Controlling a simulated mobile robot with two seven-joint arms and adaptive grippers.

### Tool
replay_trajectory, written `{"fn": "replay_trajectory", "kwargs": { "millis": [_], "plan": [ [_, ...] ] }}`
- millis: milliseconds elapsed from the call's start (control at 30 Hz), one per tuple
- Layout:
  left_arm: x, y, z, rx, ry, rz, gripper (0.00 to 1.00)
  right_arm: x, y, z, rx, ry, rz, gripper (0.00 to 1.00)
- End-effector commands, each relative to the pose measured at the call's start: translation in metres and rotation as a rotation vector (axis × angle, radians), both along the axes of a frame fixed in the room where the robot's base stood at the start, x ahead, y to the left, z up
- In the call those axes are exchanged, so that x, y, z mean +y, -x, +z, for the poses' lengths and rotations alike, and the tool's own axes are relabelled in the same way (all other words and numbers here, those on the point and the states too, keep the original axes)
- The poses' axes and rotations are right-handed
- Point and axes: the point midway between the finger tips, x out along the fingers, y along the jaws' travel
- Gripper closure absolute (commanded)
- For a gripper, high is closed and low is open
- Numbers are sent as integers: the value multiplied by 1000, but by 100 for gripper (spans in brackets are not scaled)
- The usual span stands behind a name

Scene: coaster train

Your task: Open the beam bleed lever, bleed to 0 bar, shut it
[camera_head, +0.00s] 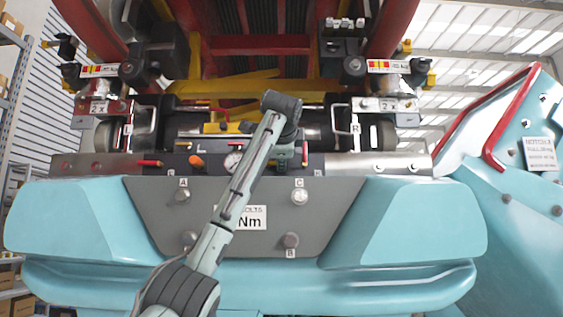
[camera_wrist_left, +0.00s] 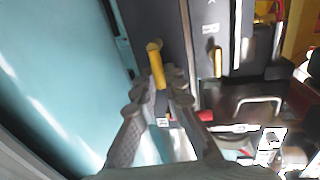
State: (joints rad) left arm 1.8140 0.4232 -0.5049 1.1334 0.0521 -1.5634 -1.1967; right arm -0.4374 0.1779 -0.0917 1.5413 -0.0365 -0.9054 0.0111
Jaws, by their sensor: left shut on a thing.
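A yellow lever handle (camera_wrist_left: 155,62) stands up between the fingertips of my left gripper (camera_wrist_left: 160,92) in the left wrist view. The gripper is shut on it. In the head view my left arm reaches over the beam panel and my left gripper (camera_head: 286,152) points down, largely behind the arm, so its hold is hidden there. A round pressure gauge (camera_head: 232,161) sits on the panel just left of the arm; its reading is too small to tell. My right gripper is not in view.
An orange handle (camera_head: 196,160) and a red handle (camera_head: 150,162) lie left of the gauge. Another red handle (camera_head: 305,154) is close right of my gripper. Metal loop handles (camera_head: 355,122) flank the beam. The teal front body (camera_head: 400,215) lies below the panel.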

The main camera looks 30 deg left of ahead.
Motion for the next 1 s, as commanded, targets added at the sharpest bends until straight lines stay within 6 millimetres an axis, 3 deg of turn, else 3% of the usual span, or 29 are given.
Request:
{"fn": "replay_trajectory", "kwargs": {
  "millis": [33, 200, 567, 1000],
  "plan": [
    [0, 0, -2, 5, 0, 1, 88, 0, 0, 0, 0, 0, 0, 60],
    [0, 0, -1, 3, 1, 1, 68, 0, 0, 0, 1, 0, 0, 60],
    [-3, 4, 1, 0, 0, 0, 68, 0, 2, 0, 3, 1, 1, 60],
    [-46, 74, 18, -2, 0, -1, 68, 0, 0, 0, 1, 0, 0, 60]
  ]
}}
